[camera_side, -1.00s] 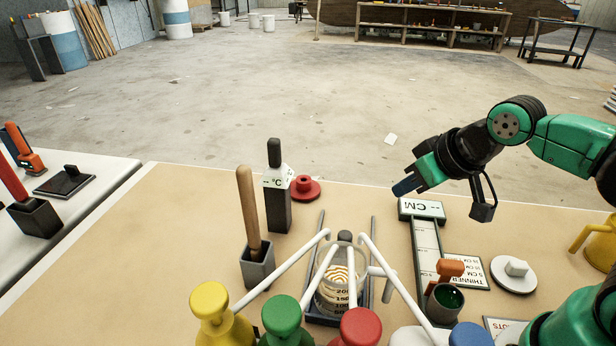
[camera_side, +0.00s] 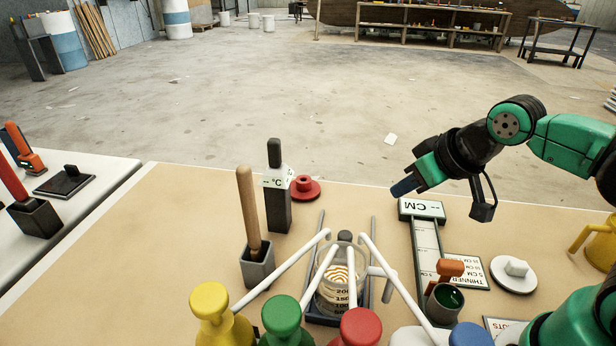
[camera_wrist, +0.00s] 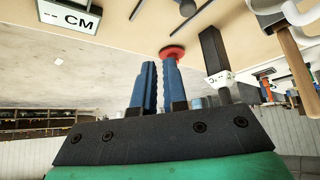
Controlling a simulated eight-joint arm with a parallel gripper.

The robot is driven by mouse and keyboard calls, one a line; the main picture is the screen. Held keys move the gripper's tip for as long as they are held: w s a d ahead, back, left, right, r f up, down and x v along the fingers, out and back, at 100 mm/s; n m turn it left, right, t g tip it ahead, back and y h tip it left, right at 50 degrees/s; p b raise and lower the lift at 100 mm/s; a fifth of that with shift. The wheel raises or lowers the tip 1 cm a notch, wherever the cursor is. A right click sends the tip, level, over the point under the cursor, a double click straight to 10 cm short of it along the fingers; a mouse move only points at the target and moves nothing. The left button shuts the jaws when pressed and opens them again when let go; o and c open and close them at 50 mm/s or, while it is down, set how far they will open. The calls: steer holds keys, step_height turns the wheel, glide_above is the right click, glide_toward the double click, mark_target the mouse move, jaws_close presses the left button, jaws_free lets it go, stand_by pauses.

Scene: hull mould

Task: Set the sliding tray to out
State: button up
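The sliding tray (camera_side: 365,318) is a dark blue-grey, low-edged tray at the lower middle of the side view. It sits between two thin grey rails, and a glass beaker (camera_side: 340,285) with printed numbers stands in it. The bottles' white spouts hide part of the tray. My gripper (camera_side: 403,187) is in the air to the right of and beyond the tray, near the CM gauge (camera_side: 421,209), and touches nothing. In the wrist view its two blue fingers (camera_wrist: 160,82) have a narrow gap between them and hold nothing.
Yellow (camera_side: 211,302), green (camera_side: 281,312) and red (camera_side: 360,328) bottles stand in front with long spouts over the tray. A grey holder with a wooden handle (camera_side: 248,210) and a °C post (camera_side: 277,205) stand left. An orange-handled cup (camera_side: 445,300) stands right.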

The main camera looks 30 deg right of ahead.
mark_target(345, 234)
steer(key=o, duration=0.3)
steer(key=shift+w, duration=0.1)
steer(key=o, duration=0.4)
steer(key=shift+w+a+n+g, duration=0.2)
steer(key=shift+n+g, duration=0.1)
steer(key=shift+n, duration=0.5)
steer(key=w+n+g, duration=0.1)
steer(key=n, duration=0.1)
steer(key=w+a+n+g, duration=0.1)
steer(key=n, duration=0.1)
steer(key=w+f+n, duration=0.1)
steer(key=n, duration=0.2)
steer(key=shift+a+g, duration=0.4)
steer(key=f+n+g, duration=0.1)
steer(key=n, duration=0.1)
steer(key=w+a+f+n+g, duration=0.1)
steer(key=n, duration=0.2)
steer(key=w+a+f+n+g, duration=0.1)
steer(key=f+n, duration=0.1)
steer(key=n, duration=0.1)
steer(key=shift+w+a, duration=0.15)
steer(key=shift+w, duration=0.1)
steer(key=shift+w+a+f+n+g, duration=0.1)
steer(key=shift+f+n+g, duration=0.3)
steer(key=shift+n, duration=0.3)
steer(key=shift+f, duration=2.75)
jaws_close()
